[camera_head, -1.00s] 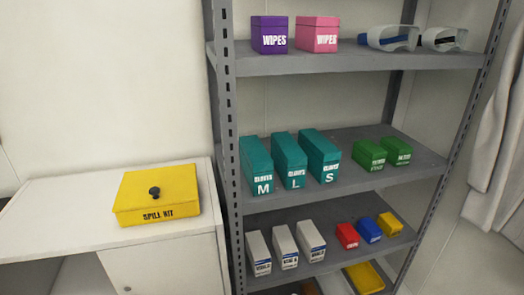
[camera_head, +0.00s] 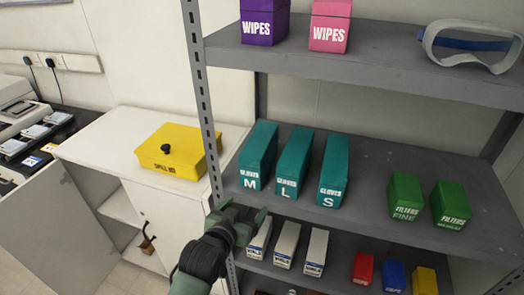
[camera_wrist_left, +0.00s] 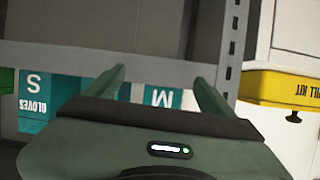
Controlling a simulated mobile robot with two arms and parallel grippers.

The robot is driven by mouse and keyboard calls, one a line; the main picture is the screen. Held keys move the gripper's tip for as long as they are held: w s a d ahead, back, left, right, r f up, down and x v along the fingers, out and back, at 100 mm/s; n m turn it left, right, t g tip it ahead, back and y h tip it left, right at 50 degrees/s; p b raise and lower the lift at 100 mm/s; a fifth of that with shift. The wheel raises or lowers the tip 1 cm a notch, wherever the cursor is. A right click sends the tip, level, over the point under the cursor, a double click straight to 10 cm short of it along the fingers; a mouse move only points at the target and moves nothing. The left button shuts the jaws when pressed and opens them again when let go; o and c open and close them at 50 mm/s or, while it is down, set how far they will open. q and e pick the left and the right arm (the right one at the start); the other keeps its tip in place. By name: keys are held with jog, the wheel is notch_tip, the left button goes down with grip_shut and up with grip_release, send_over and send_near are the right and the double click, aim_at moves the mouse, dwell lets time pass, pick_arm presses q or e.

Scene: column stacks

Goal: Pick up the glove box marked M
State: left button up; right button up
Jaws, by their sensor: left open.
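The teal glove box marked M (camera_head: 257,158) stands at the left end of the middle shelf, beside the L box (camera_head: 293,165) and the S box (camera_head: 333,170). My left gripper (camera_head: 240,213) is in front of the shelf, a little below the M box, open and empty. In the left wrist view, which appears upside down, the M box (camera_wrist_left: 164,98) shows between the open fingers of the gripper (camera_wrist_left: 158,76), beyond them and not visibly touched. The L box is mostly hidden there by a finger; the S box (camera_wrist_left: 36,108) is at the left. My right gripper is not in view.
The grey shelf post (camera_head: 200,110) rises just left of the M box. Green filter boxes (camera_head: 405,197) stand further right on the same shelf. White boxes (camera_head: 287,245) stand on the shelf below. A yellow spill kit (camera_head: 180,152) sits on the cabinet at left.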

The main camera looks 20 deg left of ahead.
aim_at(257, 144)
pick_arm(q)
jog(key=w+r, duration=0.1)
jog(key=r, duration=0.1)
jog(key=w+r+t, duration=0.1)
jog(key=r, duration=0.1)
jog(key=w+r+t, duration=0.1)
jog(key=w+r, duration=0.1)
jog(key=shift+a+r, duration=0.2)
jog(key=shift+a, duration=0.2)
jog(key=w+r+t, duration=0.1)
jog(key=r, duration=0.1)
jog(key=w+r+t, duration=0.1)
jog(key=w, duration=0.1)
jog(key=shift+d+r+n, duration=0.15)
jog(key=shift+r+n, duration=0.15)
jog(key=shift+r, duration=0.1)
jog(key=w, duration=0.2)
jog(key=w+p, duration=0.1)
jog(key=w, duration=0.4)
jog(key=shift+r+p, duration=0.25)
jog(key=shift+p, duration=0.15)
jog(key=shift+w+f, duration=0.1)
jog(key=shift+w, duration=0.25)
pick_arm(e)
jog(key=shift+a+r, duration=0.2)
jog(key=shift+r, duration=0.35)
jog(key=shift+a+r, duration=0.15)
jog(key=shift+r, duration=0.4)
